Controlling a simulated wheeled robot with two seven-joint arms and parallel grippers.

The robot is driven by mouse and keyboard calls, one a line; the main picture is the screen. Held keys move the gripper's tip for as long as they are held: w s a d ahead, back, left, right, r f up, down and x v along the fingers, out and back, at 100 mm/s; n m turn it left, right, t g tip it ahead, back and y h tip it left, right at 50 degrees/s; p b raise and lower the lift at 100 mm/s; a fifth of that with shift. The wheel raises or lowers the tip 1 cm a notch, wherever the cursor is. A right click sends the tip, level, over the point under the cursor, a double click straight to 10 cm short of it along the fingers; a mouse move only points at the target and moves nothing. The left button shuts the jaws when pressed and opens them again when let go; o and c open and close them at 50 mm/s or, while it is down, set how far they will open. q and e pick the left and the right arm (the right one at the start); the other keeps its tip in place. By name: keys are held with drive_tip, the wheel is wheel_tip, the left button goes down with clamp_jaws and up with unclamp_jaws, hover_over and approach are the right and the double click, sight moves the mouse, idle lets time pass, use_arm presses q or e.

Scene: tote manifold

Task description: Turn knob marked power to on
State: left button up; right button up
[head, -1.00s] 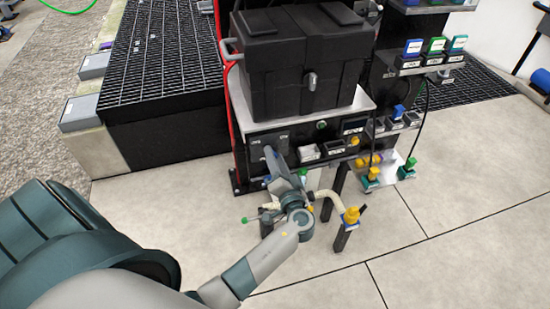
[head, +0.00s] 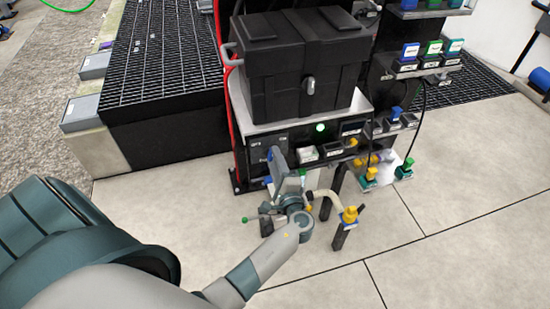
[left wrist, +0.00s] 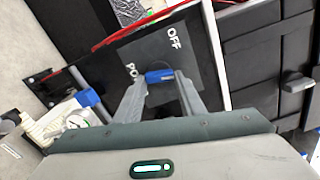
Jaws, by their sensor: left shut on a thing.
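The power panel (head: 262,142) is a dark plate on the front of the stand, with OFF at its upper left and ON at its upper right in the head view. The left wrist view shows the plate (left wrist: 192,52) with OFF and part of a PO... label. My left gripper (left wrist: 160,83) is shut on the blue knob (left wrist: 160,76), one finger on each side. In the head view my left gripper (head: 272,158) covers most of the knob. A round green lamp (head: 320,127) right of the panel glows brightly. My right gripper is not in view.
A black tote (head: 300,70) sits on the metal shelf above the panel. Labelled modules (head: 330,147) are to the right of the panel. A pipe with a yellow-topped valve (head: 349,215) stands low in front.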

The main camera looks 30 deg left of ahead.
use_arm(q)
drive_tip(key=shift+s+f+m+p, duration=0.15)
drive_tip(key=shift+m+p, duration=1.3)
drive_tip(key=shift+m, duration=1.75)
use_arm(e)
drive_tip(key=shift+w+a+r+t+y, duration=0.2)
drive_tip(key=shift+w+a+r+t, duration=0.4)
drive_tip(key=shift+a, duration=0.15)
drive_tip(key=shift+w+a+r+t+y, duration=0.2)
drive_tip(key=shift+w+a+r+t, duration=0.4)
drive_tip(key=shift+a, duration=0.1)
use_arm(q)
drive_tip(key=shift+f, duration=0.1)
drive_tip(key=o, duration=1)
drive_tip(key=shift+o, duration=0.2)
drive_tip(key=shift+d, duration=0.1)
